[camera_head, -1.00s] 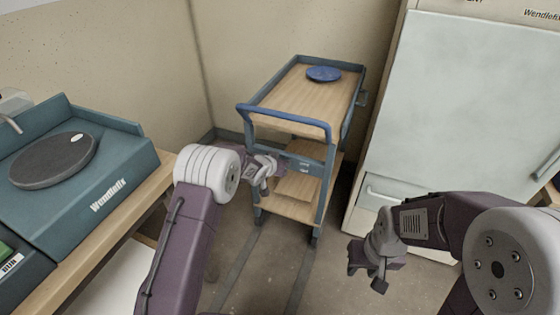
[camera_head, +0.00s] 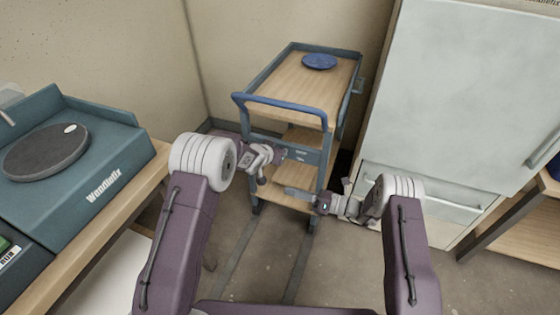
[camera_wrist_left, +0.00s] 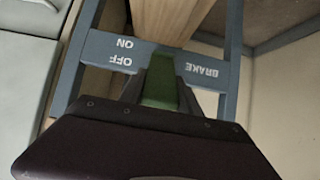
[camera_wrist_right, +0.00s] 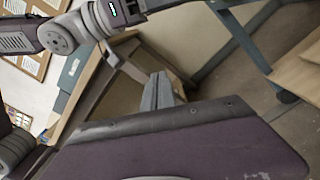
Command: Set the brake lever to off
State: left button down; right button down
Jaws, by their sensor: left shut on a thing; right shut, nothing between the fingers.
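The brake panel (camera_head: 309,158) is a blue-grey plate across the front of the trolley (camera_head: 287,111). In the left wrist view the panel (camera_wrist_left: 212,72) appears upside down, with BRAKE, OFF and ON lettering. The green brake lever (camera_wrist_left: 160,82) stands at the panel between the fingers of my left gripper (camera_wrist_left: 161,95), which is shut on it. The lever lies near the OFF word, but I cannot tell its exact setting. In the head view my left gripper (camera_head: 281,154) is against the panel. My right gripper (camera_wrist_right: 158,90) is shut and empty, low by the trolley's front.
The trolley has a blue handle (camera_head: 280,105) above the panel and a blue disc (camera_head: 319,62) on its top shelf. A workbench with a banding wheel (camera_head: 46,152) is at left. A large pale cabinet (camera_head: 460,100) is at right. Open floor (camera_head: 265,255) lies in front.

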jog(key=w+d+m+t, duration=0.3)
jog(key=m+t, duration=0.1)
jog(key=w+a+r, duration=0.3)
jog(key=w+a, duration=0.4)
jog(key=a, duration=0.1)
jog(key=shift+w+r, duration=0.35)
